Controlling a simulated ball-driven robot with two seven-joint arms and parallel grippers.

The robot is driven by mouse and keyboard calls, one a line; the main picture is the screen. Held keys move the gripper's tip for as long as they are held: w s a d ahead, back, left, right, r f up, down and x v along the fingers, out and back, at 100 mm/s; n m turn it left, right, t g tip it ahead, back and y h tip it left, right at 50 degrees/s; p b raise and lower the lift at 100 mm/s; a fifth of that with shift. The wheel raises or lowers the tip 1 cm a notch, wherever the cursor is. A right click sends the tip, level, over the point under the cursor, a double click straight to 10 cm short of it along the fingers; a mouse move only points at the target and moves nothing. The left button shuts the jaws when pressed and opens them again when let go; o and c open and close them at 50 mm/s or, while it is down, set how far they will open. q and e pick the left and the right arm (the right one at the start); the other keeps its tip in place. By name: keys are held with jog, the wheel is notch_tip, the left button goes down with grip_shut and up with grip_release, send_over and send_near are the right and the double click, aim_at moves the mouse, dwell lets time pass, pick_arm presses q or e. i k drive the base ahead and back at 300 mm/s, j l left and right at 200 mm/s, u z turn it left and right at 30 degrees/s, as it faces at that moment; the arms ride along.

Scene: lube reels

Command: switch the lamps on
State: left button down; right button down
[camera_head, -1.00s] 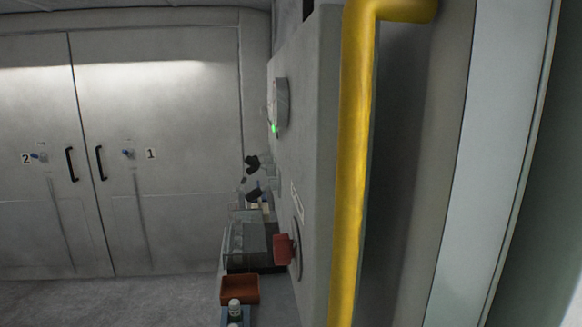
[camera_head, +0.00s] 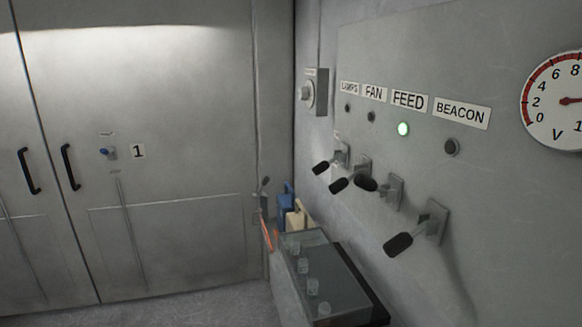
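A grey wall panel carries a row of labels, and the LAMPS label (camera_head: 349,88) is the leftmost. The indicator under it (camera_head: 347,107) is dark. Several black-handled levers stick out below the labels. The leftmost lever (camera_head: 320,167), in line with LAMPS, points outward and down. The fan lever (camera_head: 338,185) and beacon lever (camera_head: 398,244) also tilt down. The feed lever (camera_head: 366,183) stands higher relative to its mount, and the FEED indicator (camera_head: 403,129) glows green. The fan and beacon indicators are dark. Neither of my grippers is in view.
A small box with a round knob (camera_head: 307,93) is on the wall left of the labels. A dial gauge (camera_head: 560,100) is at the right. A case with clear jars (camera_head: 325,275) stands below the levers, blue and cream containers behind it. Closed cabinet doors (camera_head: 170,150) fill the left.

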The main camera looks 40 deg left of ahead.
aim_at(322, 166)
jog(key=j, duration=1.6)
jog(key=i, duration=0.05)
